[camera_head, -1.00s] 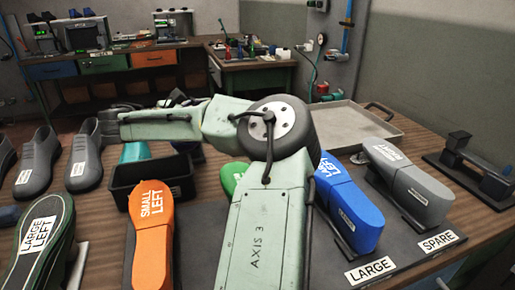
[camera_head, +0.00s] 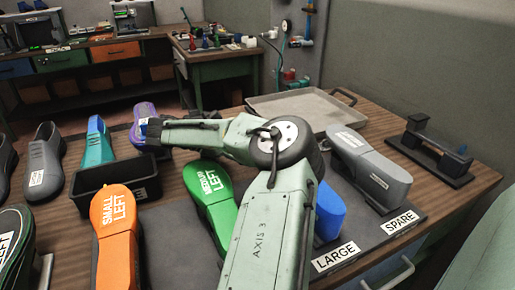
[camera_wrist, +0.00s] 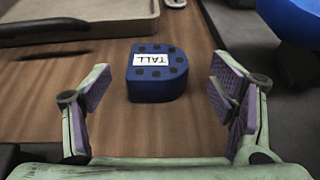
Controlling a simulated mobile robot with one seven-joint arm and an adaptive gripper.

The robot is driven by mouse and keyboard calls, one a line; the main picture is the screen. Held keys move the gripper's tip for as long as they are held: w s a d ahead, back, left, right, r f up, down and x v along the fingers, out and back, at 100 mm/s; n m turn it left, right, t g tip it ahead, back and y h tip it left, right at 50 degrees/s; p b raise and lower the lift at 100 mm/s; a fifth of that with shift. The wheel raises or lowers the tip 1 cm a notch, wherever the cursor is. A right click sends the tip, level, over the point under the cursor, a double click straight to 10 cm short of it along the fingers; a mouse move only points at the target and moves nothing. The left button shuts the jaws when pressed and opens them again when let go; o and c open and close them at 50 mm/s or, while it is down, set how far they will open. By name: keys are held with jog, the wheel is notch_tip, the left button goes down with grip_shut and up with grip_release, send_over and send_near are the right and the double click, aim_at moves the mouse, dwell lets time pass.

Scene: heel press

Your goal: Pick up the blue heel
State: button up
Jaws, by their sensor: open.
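The blue heel (camera_wrist: 157,77) is a small D-shaped block with a white label reading TALL and dark dots on its top. In the wrist view it sits flat on the wooden table, ahead of my gripper (camera_wrist: 160,100) and roughly centred between the fingers. The fingers do not visibly touch the heel. In the head view neither the heel nor my gripper can be made out; my arm blocks part of the table.
A grey tray (camera_head: 315,108) lies at the table's back. A large blue shoe form (camera_head: 329,214), partly behind my arm, and a grey one (camera_head: 368,165) stand on the dark mat. A green form (camera_head: 211,197), orange form (camera_head: 120,235) and black bin (camera_head: 92,195) are left.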

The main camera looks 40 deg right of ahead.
jog(key=shift+p+x, duration=0.35)
jog(key=shift+x, duration=1.55)
jog(key=shift+r, duration=0.1)
jog(key=shift+c, duration=0.3)
jog(key=c, duration=1.3)
